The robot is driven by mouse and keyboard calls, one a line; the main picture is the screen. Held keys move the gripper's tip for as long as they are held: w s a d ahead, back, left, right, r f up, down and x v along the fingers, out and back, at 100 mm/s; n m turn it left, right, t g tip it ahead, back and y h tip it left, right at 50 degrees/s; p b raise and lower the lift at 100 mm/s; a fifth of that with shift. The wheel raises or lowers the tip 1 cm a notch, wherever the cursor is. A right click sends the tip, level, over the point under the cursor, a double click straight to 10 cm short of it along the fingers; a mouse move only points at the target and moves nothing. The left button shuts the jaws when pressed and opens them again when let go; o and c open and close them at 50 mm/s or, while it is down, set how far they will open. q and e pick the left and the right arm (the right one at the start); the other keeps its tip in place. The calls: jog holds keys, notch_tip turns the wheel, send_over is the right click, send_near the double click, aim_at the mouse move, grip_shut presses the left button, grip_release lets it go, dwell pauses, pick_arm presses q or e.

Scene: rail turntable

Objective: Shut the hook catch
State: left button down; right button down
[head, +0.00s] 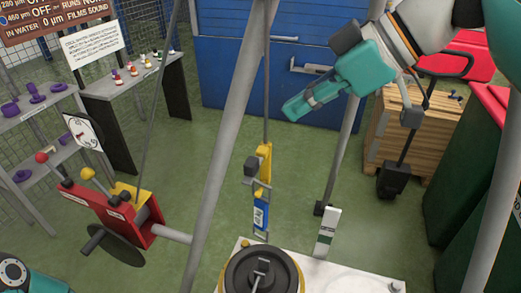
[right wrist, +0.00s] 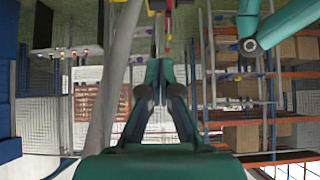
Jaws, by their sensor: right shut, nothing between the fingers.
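My right gripper (head: 290,110) is teal and comes in from the upper right in the head view. Its fingers are together and empty, pointing down and left. In the right wrist view the fingers (right wrist: 163,68) also meet at their tips. A yellow fitting (head: 265,152) with a grey block (head: 251,167) and a blue-labelled lower part (head: 261,215) hangs upright on a thin rod, below and left of the gripper and apart from it. I cannot tell for certain which part is the hook catch, or whether it is open. My left gripper is out of view.
A slanting grey pole (head: 228,130) stands left of the fitting; another (head: 341,150) stands right. A dark round turntable (head: 262,274) sits below on a white base (head: 360,280). A red lever unit (head: 110,215) is at left, a wooden crate stack (head: 408,135) at right.

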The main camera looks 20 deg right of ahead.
send_over(253, 165)
jog(key=d, duration=0.1)
notch_tip(253, 165, down, 6)
jog(key=shift+d+f+b, duration=0.1)
jog(key=shift+f+b, duration=0.35)
jog(key=shift+f, duration=1.6)
